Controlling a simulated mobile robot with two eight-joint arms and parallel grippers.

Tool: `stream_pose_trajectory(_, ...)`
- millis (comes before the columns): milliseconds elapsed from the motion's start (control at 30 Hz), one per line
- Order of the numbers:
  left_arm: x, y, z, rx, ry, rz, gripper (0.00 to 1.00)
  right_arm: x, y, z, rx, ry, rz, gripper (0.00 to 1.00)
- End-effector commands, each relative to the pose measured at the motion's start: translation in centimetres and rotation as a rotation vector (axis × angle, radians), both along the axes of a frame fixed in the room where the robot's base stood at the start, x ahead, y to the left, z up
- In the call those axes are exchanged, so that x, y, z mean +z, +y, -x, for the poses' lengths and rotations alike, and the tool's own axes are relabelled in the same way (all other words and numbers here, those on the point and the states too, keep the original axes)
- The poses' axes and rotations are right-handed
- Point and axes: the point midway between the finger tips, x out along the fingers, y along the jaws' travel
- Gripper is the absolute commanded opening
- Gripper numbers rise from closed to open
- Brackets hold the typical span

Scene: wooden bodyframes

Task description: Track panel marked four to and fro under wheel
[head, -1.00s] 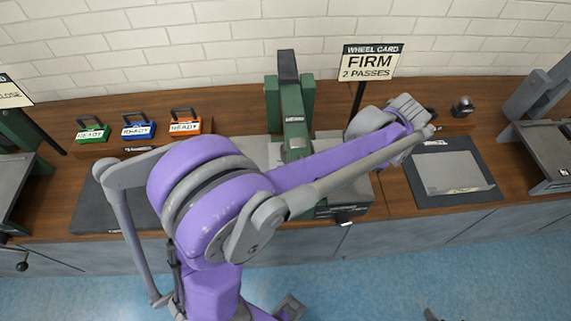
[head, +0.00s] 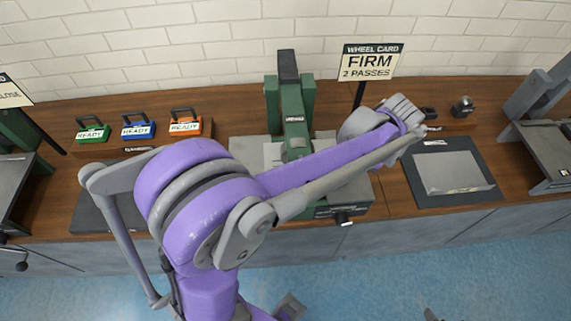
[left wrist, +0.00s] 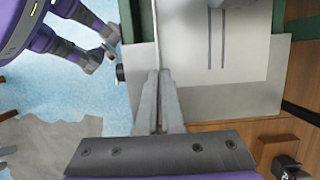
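The wheel's contact with the panel is hidden. Only a small grey tip, possibly of my right gripper, shows at the head view's bottom edge.
Green (head: 92,131), blue (head: 138,127) and orange (head: 185,122) READY blocks sit in a rack at back left. A dark mat (head: 427,145) with a pale lipped sheet (head: 453,172) lies to the right. The FIRM sign (head: 369,62) stands close behind my left wrist.

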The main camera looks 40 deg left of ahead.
Motion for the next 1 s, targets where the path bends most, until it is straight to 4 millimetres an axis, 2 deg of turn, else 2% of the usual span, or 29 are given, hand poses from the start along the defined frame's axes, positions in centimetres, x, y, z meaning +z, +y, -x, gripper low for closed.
stream_pose_trajectory(1000, 0.0, 3.2, 3.8, 0.001, 0.001, -0.001, 0.0, -0.1, 0.0, 0.0, 0.0, 0.0, 0.0, 0.75)
